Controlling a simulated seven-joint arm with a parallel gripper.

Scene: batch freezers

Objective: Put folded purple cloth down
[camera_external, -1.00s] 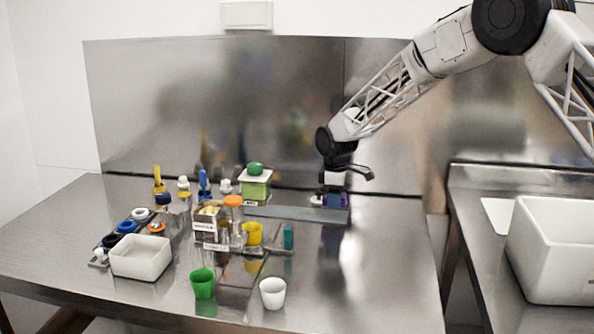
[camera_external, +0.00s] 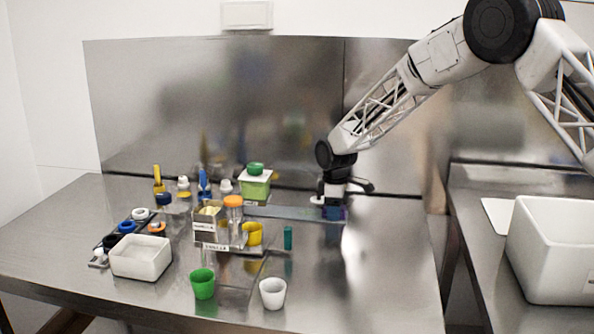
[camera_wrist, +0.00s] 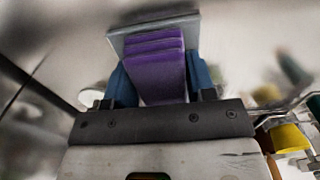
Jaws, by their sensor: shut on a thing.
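The folded purple cloth (camera_wrist: 155,68) lies in several flat layers between the two blue fingers of my gripper (camera_wrist: 160,85) in the wrist view. The fingers press on its left and right sides. A flat grey edge or plate (camera_wrist: 150,32) shows just beyond the cloth's far end. In the external view my gripper (camera_external: 335,210) points down, low over the right end of a long grey strip (camera_external: 285,211) on the steel table. Only a little purple shows there between the fingers. I cannot tell whether the cloth touches the strip.
Left of my gripper stand a green-lidded container (camera_external: 256,183), a bottle rack (camera_external: 215,247), a yellow cup (camera_external: 253,234) and a teal block (camera_external: 288,238). A green cup (camera_external: 203,283), white cup (camera_external: 273,293) and white bin (camera_external: 141,257) stand in front. The table's right side is clear.

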